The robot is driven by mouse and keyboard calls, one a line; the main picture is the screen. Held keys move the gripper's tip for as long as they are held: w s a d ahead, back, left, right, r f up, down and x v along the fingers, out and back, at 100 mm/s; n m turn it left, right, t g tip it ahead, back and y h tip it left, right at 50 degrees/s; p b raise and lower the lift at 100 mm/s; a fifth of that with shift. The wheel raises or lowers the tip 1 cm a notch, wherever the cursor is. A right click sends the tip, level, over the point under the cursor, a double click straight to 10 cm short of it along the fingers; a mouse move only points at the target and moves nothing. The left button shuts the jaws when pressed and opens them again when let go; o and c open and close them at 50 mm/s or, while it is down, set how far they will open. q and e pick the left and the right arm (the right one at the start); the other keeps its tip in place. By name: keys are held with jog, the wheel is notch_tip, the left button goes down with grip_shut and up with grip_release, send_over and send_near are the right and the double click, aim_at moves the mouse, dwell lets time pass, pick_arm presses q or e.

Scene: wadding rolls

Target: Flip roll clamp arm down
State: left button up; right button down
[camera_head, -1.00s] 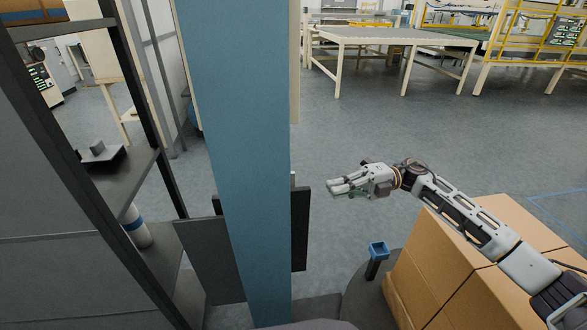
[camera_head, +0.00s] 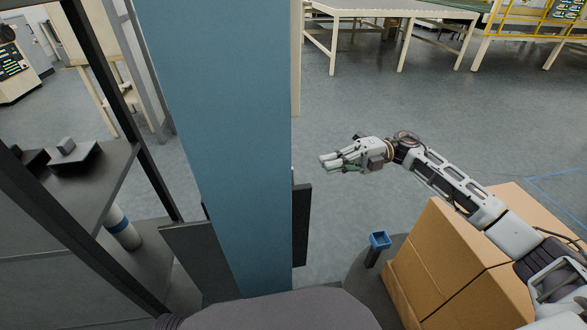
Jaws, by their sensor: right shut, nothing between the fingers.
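My right gripper (camera_head: 328,163) reaches in from the right and is shut and empty, held in the air over the open floor. It is to the right of a tall blue panel (camera_head: 225,145), apart from it in the picture. I cannot make out a roll clamp arm for certain. A dark upright plate (camera_head: 301,224) shows at the blue panel's right edge, and another dark plate (camera_head: 200,262) shows at its left. The panel hides whatever is behind it. My left gripper is not in view.
Stacked cardboard boxes (camera_head: 457,262) stand under my right arm. A small blue-topped post (camera_head: 379,241) stands left of them. A dark shelf rack (camera_head: 98,205) with a blue-banded white cylinder (camera_head: 121,229) is at left. A long table (camera_head: 400,14) stands far back. Grey floor between is clear.

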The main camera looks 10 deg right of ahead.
jog(key=shift+a, duration=0.1)
jog(key=a, duration=0.5)
jog(key=s+a, duration=0.1)
jog(key=a, duration=0.2)
jog(key=shift+s+a+b, duration=0.1)
jog(key=shift+a+b, duration=0.1)
jog(key=shift+b, duration=0.2)
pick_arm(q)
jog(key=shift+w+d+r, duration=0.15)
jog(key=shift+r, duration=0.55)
pick_arm(e)
jog(key=shift+s+a, duration=0.1)
jog(key=shift+a, duration=0.6)
jog(key=shift+r, duration=0.1)
